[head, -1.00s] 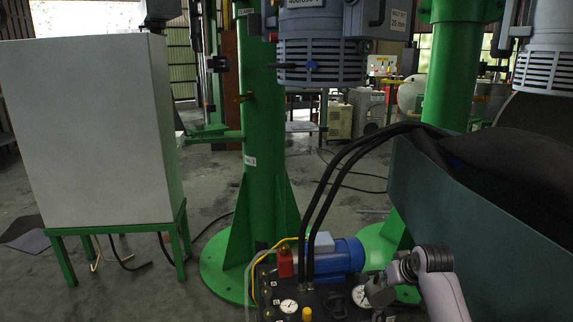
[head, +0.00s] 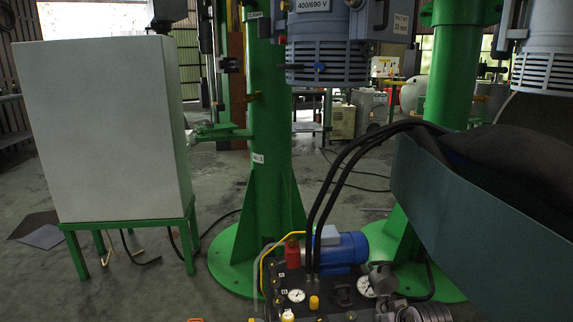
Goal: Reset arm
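Part of my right arm (head: 428,312) shows at the bottom edge, right of centre, as a grey ribbed joint. It is low in front of the hydraulic unit. My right gripper cannot be made out for certain there. My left arm and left gripper are not in the head view. The hydraulic unit has a blue motor (head: 341,250), a black top with round gauges (head: 296,295) and black hoses (head: 335,178) rising from it.
A white cabinet (head: 108,130) stands on a green frame (head: 130,226) at left. Green columns (head: 270,130) carry grey motors (head: 318,60). A dark teal container (head: 480,215) fills the right side. Open floor (head: 205,270) lies between the cabinet and the hydraulic unit.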

